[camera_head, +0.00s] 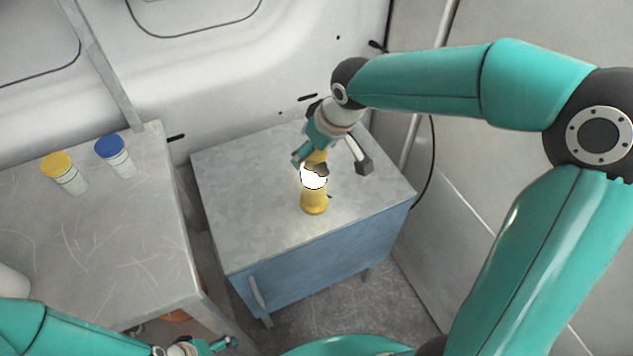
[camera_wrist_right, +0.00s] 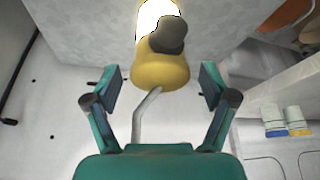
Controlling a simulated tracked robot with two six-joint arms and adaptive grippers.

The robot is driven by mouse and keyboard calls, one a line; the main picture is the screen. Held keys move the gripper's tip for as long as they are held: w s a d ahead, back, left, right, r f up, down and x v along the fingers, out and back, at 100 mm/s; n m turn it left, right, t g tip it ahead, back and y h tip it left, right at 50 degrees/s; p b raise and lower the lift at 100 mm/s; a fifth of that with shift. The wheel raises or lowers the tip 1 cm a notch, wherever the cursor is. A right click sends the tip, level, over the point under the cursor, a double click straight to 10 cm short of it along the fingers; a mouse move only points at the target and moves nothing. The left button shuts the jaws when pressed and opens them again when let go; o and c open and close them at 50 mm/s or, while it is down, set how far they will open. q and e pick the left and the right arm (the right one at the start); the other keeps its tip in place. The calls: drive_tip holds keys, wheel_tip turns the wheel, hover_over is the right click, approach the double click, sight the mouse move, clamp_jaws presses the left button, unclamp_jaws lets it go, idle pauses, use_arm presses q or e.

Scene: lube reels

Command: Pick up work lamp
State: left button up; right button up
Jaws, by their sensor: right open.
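The work lamp (camera_head: 314,199) stands upright on the blue cabinet (camera_head: 238,228), with a yellow base and a bright white lit middle. My right gripper (camera_head: 332,165) is at the lamp's top, with its fingers spread on either side. In the right wrist view the lamp's yellow end (camera_wrist_right: 160,72), with a dark knob and a grey hook, lies between the open fingers of my right gripper (camera_wrist_right: 157,85). I see gaps between both fingers and the lamp there.
A grey table (camera_head: 75,250) stands left of the cabinet, with a yellow-capped jar (camera_head: 65,173) and a blue-capped jar (camera_head: 115,156) on it. A narrow gap separates table and cabinet. White wall panels close off the back. The cabinet top around the lamp is clear.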

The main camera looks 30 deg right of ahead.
clamp_jaws()
drive_tip(key=shift+r, duration=0.1)
idle(0.3)
